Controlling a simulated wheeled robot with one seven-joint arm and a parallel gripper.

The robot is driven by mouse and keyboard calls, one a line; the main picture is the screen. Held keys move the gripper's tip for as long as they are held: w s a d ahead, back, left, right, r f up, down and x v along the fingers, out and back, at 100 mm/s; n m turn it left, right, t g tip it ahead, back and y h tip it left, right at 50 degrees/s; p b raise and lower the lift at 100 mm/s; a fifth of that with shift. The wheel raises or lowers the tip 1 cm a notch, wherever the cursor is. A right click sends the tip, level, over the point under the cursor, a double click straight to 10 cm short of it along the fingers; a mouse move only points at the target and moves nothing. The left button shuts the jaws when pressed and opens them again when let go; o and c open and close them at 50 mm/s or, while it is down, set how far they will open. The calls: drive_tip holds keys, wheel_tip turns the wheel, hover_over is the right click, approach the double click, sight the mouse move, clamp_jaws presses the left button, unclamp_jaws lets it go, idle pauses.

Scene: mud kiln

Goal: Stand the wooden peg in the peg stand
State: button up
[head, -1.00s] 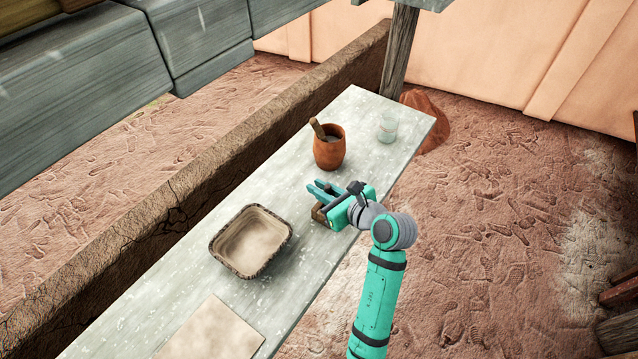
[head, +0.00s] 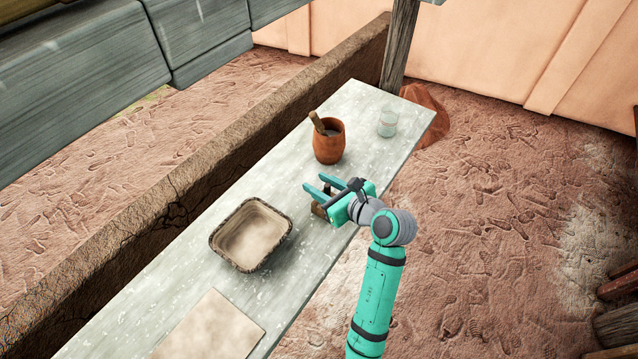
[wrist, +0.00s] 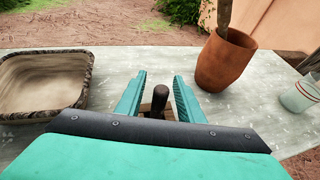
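The peg stand (head: 319,211) is a small brown wooden block on the bench, under and beside my gripper (head: 317,184). It also shows in the wrist view as a tan-brown block (wrist: 146,112) between the fingers. The wooden peg (wrist: 184,103) is dark brown with a rounded end and shows between the fingers, nearer the right one, at the stand. My gripper's fingers are spread apart, with gaps visible around the peg. The lower part of the peg is hidden by my gripper body, so I cannot tell how deep it sits.
A clay pot (head: 329,147) with a stick in it stands beyond my gripper, and a glass cup (head: 387,122) stands farther right. A square basket-like tray (head: 228,260) and a flat pale sheet (head: 210,330) lie to the left. Bare bench lies between the tray and pot.

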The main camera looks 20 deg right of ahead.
drive_tip(key=v, duration=1)
drive_tip(key=shift+s, duration=0.3)
drive_tip(key=shift+d, duration=0.1)
